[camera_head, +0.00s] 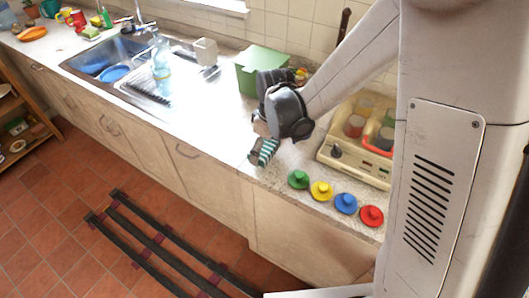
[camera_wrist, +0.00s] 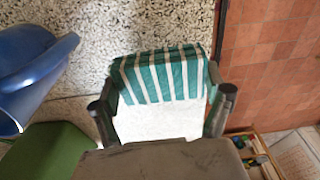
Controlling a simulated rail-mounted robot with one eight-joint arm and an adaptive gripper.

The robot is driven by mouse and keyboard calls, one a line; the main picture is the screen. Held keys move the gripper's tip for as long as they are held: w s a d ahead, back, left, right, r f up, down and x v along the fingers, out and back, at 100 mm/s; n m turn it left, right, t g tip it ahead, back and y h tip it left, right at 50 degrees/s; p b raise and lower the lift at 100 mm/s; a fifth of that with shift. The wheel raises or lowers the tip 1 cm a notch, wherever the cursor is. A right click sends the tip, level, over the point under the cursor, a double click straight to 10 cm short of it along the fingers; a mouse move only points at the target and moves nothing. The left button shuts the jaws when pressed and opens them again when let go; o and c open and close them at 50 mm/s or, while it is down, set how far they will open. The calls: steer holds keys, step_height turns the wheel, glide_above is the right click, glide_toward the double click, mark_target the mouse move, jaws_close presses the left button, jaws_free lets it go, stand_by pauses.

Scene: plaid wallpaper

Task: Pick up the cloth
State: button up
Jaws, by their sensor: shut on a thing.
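The cloth (camera_head: 264,152) has green and white stripes and is at the counter's front edge in the head view, just below my gripper. My gripper (camera_head: 262,139) is shut on it. In the wrist view the cloth (camera_wrist: 160,75) lies as a folded band across the space between my two fingers, with its ends against them. Its far side is hidden. I cannot tell whether it touches the counter or hangs a little above it.
Green, yellow, blue and red knobbed discs (camera_head: 321,190) line the counter edge at right, before a cream appliance (camera_head: 338,151). A green box (camera_head: 258,77) stands behind my gripper. A bottle (camera_head: 162,72) and sink are left. A blue object (camera_wrist: 35,65) shows in the wrist view.

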steer(key=s+a+r+b, duration=0.1)
steer(key=s+a+r, duration=0.6)
steer(key=s+a, duration=0.1)
steer(key=shift+s+r, duration=0.3)
steer(key=shift+r, duration=0.1)
